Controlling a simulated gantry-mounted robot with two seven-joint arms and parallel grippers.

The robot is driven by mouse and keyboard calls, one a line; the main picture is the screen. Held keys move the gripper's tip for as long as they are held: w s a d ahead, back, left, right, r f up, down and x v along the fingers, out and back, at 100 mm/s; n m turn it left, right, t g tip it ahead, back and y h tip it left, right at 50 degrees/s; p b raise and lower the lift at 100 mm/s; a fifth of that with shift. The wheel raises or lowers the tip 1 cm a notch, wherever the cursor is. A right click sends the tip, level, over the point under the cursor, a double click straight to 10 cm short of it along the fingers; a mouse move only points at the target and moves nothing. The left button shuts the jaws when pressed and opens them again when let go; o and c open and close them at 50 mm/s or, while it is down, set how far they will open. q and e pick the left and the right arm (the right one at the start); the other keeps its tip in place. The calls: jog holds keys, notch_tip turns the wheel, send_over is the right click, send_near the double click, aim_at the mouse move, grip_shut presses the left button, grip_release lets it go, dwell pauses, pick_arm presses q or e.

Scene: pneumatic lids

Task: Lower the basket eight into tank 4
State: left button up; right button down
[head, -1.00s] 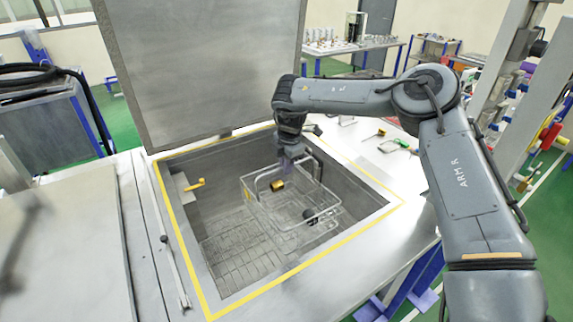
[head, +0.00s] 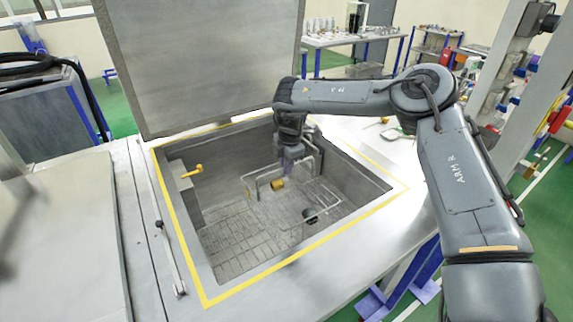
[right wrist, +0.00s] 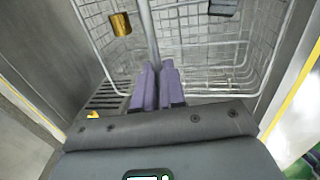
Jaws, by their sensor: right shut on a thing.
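The wire basket (head: 246,186) hangs inside the open tank, its tall handle up toward my right gripper (head: 291,160). The basket's mesh also shows in the right wrist view (right wrist: 190,50). My right gripper's purple fingers (right wrist: 157,82) are shut on the basket handle. The tank (head: 225,152) has grey walls and a yellow-lined rim. I cannot tell whether the basket touches the tank floor. No tank number is readable. My left gripper is not seen.
The raised grey lid (head: 205,65) stands behind the opening. A yellow lever (head: 193,171) projects inside the left wall. A closed flat cover (head: 70,230) lies to the left. The metal top (head: 345,135) behind the right rim holds small tools.

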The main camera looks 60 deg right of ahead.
notch_tip(320, 180, down, 10)
jog(key=b, duration=0.7)
jog(key=shift+r, duration=0.15)
dwell(0.4)
jog(key=shift+w, duration=0.1)
dwell(0.6)
jog(key=shift+f+b, duration=0.55)
jog(key=shift+d+f+b, duration=0.15)
jog(key=shift+f+b, duration=0.2)
jog(key=shift+f, duration=0.1)
